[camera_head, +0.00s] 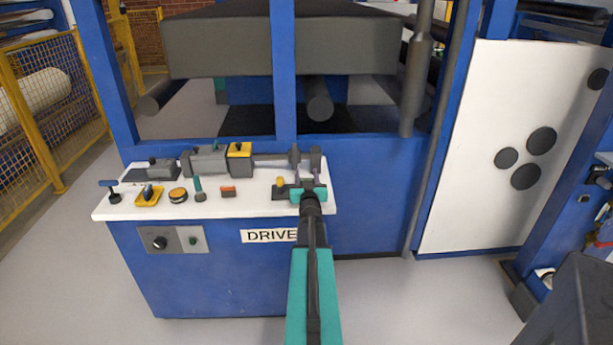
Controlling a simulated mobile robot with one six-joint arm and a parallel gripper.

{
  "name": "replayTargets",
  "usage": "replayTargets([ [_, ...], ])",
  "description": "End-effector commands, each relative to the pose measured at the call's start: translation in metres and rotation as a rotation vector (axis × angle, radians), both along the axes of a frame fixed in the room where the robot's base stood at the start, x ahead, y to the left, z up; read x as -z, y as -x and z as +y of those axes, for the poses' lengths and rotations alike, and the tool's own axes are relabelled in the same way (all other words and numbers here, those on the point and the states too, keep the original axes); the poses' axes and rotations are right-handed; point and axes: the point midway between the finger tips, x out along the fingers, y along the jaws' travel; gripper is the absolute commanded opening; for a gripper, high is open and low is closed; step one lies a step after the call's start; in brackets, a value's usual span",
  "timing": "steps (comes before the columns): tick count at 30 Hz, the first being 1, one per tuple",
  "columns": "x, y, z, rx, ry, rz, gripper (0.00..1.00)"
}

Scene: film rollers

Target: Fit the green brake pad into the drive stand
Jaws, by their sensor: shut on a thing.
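The drive stand (215,262) is a blue cabinet with a white top and a "DRIVE" label on its front. A grey drive unit with a shaft (270,160) runs along the back of the top and ends in dark upright brackets (315,158) at the right. My gripper (308,178) is over the right end of the top, just in front of these brackets. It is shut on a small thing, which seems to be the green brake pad. The teal gripper body and fingers largely hide it. I cannot tell whether it touches the brackets.
A yellow-topped dark block (280,184) stands close left of my gripper. Farther left are an orange part (228,191), a teal-handled tool (199,188), a round part (178,195) and a yellow piece (149,195). Blue posts and a large roller machine stand behind.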

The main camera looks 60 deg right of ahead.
Motion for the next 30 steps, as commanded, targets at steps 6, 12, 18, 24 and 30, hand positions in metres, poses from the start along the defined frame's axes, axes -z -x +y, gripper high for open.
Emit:
replayTargets([
  [6,0.0009,0.0004,0.0004,0.000,0.001,-0.001,0.16],
  [12,0.0007,0.0005,0.0004,0.000,0.001,-0.001,0.16],
  [18,0.0008,0.0007,0.0004,0.000,0.001,-0.001,0.55],
  [24,0.0011,0.0006,0.0003,0.000,0.000,0.000,0.65],
  [30,0.0018,0.0007,0.0004,0.000,-0.001,0.001,0.81],
])
